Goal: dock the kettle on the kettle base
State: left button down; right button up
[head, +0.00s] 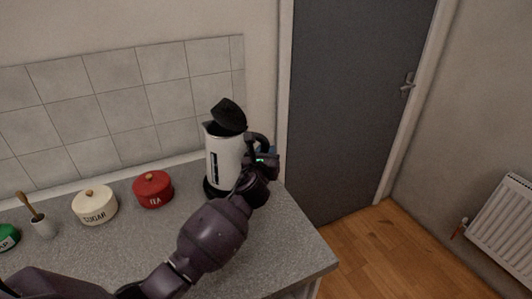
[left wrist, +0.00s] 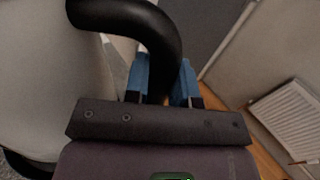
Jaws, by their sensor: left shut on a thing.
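The kettle (head: 224,155) is white with a black handle, a dark window strip and a black lid (head: 228,115) that stands tilted open. It stands roughly upright near the counter's right end, by the back wall. The black part under it (head: 211,190) looks like the kettle base; I cannot tell whether the kettle sits fully on it. My left gripper (head: 261,155) is at the kettle's right side, shut on the handle. In the left wrist view the black handle (left wrist: 135,22) runs down between the blue fingertips (left wrist: 165,82). My right gripper is out of view.
A red tea tin (head: 153,190) and a cream sugar tin (head: 95,206) stand left of the kettle. The counter (head: 110,255) is bare in front.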

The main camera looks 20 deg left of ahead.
pick_arm(q)
jog(key=shift+s+d+r+p, duration=0.1)
jog(key=shift+s+r+p, duration=0.1)
jog(key=shift+s+p, duration=0.3)
dwell(0.4)
dwell(0.8)
jog(key=shift+f+b, duration=0.3)
jog(key=shift+f, duration=0.35)
dwell(0.6)
jog(key=c, duration=1.3)
grip_release()
jog(key=shift+o, duration=0.4)
jog(key=shift+s+f, duration=0.1)
jog(key=shift+f, duration=0.15)
jog(key=s+d+p, duration=0.2)
jog(key=s, duration=0.8)
jog(key=shift+s+r, duration=0.15)
jog(key=shift+s, duration=0.25)
jog(key=shift+d, duration=0.1)
